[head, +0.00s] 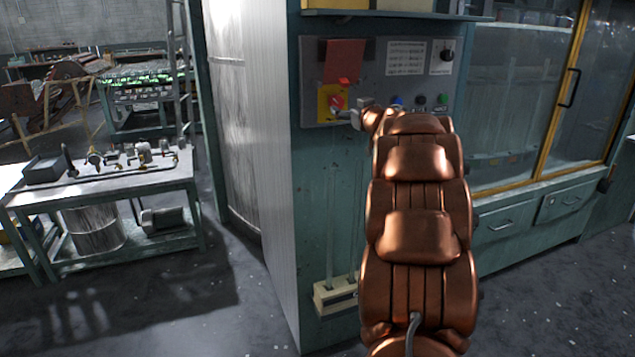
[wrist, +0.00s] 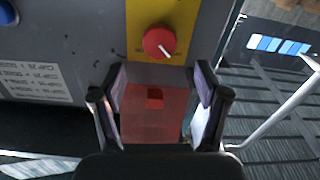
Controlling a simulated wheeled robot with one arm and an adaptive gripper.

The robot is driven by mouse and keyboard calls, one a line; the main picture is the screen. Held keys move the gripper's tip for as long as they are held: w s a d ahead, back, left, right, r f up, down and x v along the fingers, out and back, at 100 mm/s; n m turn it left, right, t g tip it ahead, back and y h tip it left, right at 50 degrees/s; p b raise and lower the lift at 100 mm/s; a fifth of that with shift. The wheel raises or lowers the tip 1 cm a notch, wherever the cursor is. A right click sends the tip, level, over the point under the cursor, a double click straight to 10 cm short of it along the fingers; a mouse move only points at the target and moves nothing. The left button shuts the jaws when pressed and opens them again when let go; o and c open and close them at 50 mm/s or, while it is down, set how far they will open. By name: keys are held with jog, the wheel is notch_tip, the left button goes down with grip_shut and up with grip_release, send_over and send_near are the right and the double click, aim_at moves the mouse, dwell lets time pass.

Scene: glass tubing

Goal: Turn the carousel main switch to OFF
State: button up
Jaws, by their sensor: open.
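The main switch is a red round knob on a yellow plate (head: 324,112), low on the left of a grey control panel (head: 312,68). The knob (head: 337,102) also shows in the wrist view (wrist: 159,42), with a white mark on its face pointing to the picture's lower right. A red sheet (head: 343,60) hangs above the knob in the head view. In the wrist view the red sheet (wrist: 150,112) shows between my fingers. My gripper (wrist: 160,82) is open, its fingers apart, and not around the knob. In the head view my gripper (head: 358,117) is just right of the knob.
Blue, dark and green buttons (head: 420,100) sit right of the switch, partly behind my arm. A black selector (head: 447,55) and label sheets (head: 405,58) are above them. A glazed cabinet (head: 530,100) stands right; a workbench (head: 105,182) stands left.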

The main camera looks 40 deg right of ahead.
jog(key=s+a+f+m+g, duration=0.1)
jog(key=s+a+f+g, duration=0.2)
jog(key=a, duration=0.4)
jog(key=s+a+f+m+g+h+p, duration=0.1)
jog(key=s+a+f+g, duration=0.2)
jog(key=a, duration=0.4)
jog(key=s+a+f+m+g+p, duration=0.1)
jog(key=s+a+f+g, duration=0.2)
jog(key=s+a+f, duration=0.2)
jog(key=shift+a+m+g, duration=0.4)
jog(key=shift+a, duration=0.6)
jog(key=shift+s, duration=0.1)
